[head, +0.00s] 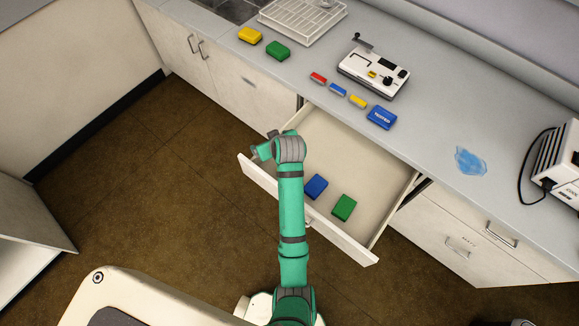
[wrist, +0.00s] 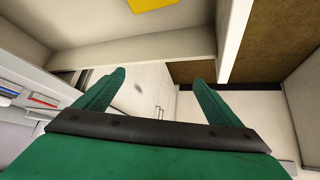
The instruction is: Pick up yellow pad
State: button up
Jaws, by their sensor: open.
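In the wrist view, part of a flat yellow pad (wrist: 152,4) shows at the top edge, on a pale surface that looks like the drawer floor. In the head view no yellow pad shows in the drawer; my arm covers part of it. Another yellow pad (head: 250,35) lies on the counter at the upper left, beside a green pad (head: 278,51). My gripper (head: 257,150) is at the left end of the open drawer, near its front panel. In the wrist view its two fingers (wrist: 160,78) are apart with nothing between them.
The open drawer (head: 345,137) holds a blue pad (head: 316,187) and a green pad (head: 344,207). Its front panel (head: 345,243) and side walls stand near my arm. On the counter are a white rack (head: 303,18), a white device (head: 373,74), small coloured blocks and a blue spill (head: 470,161).

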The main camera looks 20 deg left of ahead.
jog(key=d+f+n+g+h, duration=0.1)
jog(key=d+f+g+h, duration=0.1)
jog(key=d+f+n+g+h, duration=0.1)
jog(key=d+f+n, duration=0.1)
jog(key=d+f+n+g+h, duration=0.2)
jog(key=shift+s+d+g+h, duration=0.3)
jog(key=shift+s+d, duration=0.05)
jog(key=shift+s, duration=0.05)
jog(key=shift+w+d+f, duration=0.1)
jog(key=shift+f, duration=1.35)
jog(key=shift+w+f, duration=0.1)
jog(key=shift+f, duration=1.3)
jog(key=c, duration=1.1)
